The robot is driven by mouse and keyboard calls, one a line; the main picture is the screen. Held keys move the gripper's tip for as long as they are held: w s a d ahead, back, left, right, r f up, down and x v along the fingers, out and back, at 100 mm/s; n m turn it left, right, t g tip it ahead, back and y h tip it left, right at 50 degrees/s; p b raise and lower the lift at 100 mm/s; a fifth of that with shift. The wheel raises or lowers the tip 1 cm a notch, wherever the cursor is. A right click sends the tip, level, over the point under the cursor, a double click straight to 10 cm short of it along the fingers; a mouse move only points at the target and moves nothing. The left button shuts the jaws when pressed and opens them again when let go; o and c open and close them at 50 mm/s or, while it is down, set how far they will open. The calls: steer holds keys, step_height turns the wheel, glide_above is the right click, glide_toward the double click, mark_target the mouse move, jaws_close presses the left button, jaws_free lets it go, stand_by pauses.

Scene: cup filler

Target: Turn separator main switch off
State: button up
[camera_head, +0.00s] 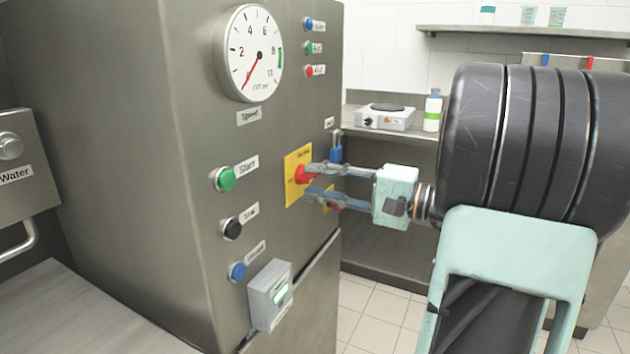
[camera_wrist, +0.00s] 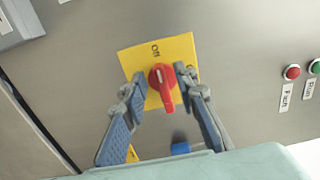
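The main switch is a red rotary knob (camera_head: 302,174) on a yellow plate (camera_head: 291,190) on the front of the steel cabinet. In the wrist view the red knob (camera_wrist: 162,78) has its handle pointing down the picture, and the yellow plate (camera_wrist: 133,58) reads "Off" above it. My gripper (camera_head: 309,181) is at the plate. In the wrist view my gripper (camera_wrist: 160,80) is open, with one finger on each side of the knob. The right fingertip is close to the knob; I cannot tell whether it touches. A gap shows at the left fingertip.
A dial gauge (camera_head: 254,53), a green Start button (camera_head: 225,179), a black button (camera_head: 231,228) and a blue button (camera_head: 237,271) are left of the switch. A small grey box (camera_head: 269,294) juts out below. A blue padlock-like part (camera_head: 336,150) is right of the plate.

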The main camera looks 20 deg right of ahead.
steer(key=v, duration=1)
steer(key=shift+s+d, duration=0.25)
steer(key=shift+s, duration=0.1)
steer(key=shift+f, duration=0.1)
